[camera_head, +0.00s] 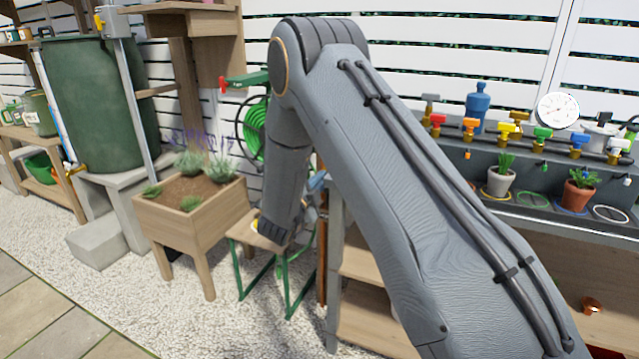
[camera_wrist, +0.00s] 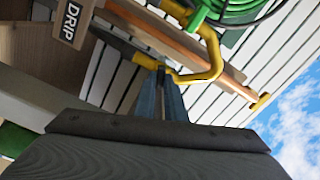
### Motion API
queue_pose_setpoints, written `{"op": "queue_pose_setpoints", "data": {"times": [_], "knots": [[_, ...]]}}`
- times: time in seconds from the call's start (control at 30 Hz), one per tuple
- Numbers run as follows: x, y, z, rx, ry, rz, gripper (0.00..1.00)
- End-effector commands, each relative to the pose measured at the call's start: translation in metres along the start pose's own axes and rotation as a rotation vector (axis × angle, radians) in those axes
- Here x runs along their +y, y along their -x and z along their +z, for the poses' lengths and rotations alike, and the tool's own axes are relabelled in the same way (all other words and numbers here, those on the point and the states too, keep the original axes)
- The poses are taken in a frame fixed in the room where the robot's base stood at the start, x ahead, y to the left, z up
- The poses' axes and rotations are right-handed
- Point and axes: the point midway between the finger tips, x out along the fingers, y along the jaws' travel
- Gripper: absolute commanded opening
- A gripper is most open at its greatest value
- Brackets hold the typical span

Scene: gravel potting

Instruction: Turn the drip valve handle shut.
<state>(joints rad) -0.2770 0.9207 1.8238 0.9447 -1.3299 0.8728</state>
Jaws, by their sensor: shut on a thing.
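In the wrist view, a dark sign (camera_wrist: 71,20) reading DRIP hangs at the upper left. A yellow curved piece (camera_wrist: 212,58) runs down from the top and bends in to my fingertips. A dark tapered bar (camera_wrist: 125,47) meets the yellow piece at the fingertips. In the head view my arm hides the valve and most of the gripper.
In the head view, a wooden planter (camera_head: 190,222) and a small green-legged table (camera_head: 245,262) stand left of my arm. A bench (camera_head: 500,221) with potted plants is at right.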

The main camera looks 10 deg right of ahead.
Motion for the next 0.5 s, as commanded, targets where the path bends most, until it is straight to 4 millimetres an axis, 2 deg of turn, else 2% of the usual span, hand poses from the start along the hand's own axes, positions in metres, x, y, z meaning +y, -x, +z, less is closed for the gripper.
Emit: {"op": "queue_pose_setpoints", "data": {"times": [0.2,0.5], "knots": [[0.0004,0.0012,0.0035,-0.007,-0.175,-0.002,0.00],[0.0006,0.0014,0.0036,-0.007,-0.334,-0.001,0.00]]}}
